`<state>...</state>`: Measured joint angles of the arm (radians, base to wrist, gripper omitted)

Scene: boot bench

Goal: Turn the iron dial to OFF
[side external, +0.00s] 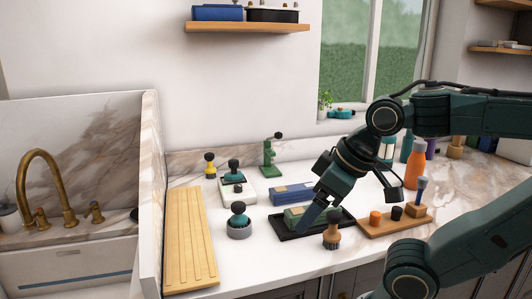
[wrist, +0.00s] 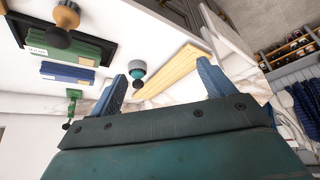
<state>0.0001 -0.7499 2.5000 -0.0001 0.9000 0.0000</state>
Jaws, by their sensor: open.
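I cannot make out a marked dial or an OFF label in either view. A white block with a dark teal piece and a black ball knob (side external: 236,191) stands left of centre on the counter; I cannot tell whether it is the iron. A grey round base with a teal and black knob (side external: 238,228) stands in front of it and shows in the wrist view (wrist: 138,68). My gripper (side external: 312,215) is open and empty, apparently above the black tray. In the wrist view its two blue fingers (wrist: 165,85) are spread wide, with the knobbed base seen between them.
A green box (side external: 296,214) lies in the black tray (side external: 284,233), with a brush (side external: 332,233) in front and a blue box (side external: 292,193) behind. A wooden stand (side external: 394,226) is at right, a ribbed yellow board (side external: 190,240) at left. A green stand (side external: 268,158) is behind.

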